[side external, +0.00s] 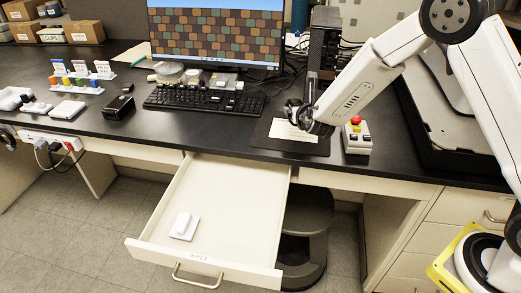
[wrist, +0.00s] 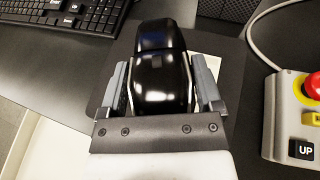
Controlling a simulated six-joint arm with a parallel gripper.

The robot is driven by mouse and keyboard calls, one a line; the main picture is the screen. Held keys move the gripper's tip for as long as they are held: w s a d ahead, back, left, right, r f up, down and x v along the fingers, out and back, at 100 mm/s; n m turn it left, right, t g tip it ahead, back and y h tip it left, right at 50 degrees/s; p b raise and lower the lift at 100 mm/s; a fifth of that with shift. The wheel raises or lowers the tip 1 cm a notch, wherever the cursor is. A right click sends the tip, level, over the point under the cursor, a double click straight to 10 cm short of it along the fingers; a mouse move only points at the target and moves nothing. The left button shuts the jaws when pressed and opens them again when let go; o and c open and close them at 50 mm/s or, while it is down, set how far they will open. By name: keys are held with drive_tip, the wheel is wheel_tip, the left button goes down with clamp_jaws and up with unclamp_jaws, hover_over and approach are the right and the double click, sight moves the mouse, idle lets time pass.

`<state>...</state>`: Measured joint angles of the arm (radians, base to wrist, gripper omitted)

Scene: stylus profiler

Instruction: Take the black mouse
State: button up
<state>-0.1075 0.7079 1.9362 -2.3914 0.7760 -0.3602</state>
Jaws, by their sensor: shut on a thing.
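The black mouse (wrist: 160,70) is glossy and sits between the two fingers of my gripper (wrist: 162,88) in the wrist view. My gripper is shut on its sides. In the side external view my gripper (side external: 296,112) is over the dark mouse pad (side external: 312,145), where a white paper (side external: 290,131) lies. The mouse is mostly hidden by the gripper there, and I cannot tell whether it touches the pad.
A control box (side external: 356,137) with a red button stands just right of the pad. The keyboard (side external: 205,100) and monitor (side external: 215,35) are to the left. An open drawer (side external: 235,215) juts out below the desk, holding a white object (side external: 183,225).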

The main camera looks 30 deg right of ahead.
drive_tip(key=s+r, duration=0.5)
drive_tip(key=s, duration=0.5)
drive_tip(key=shift+a+r, duration=0.15)
drive_tip(key=shift+r, duration=0.05)
drive_tip(key=shift+s, duration=0.1)
drive_tip(key=o, duration=0.7)
clamp_jaws()
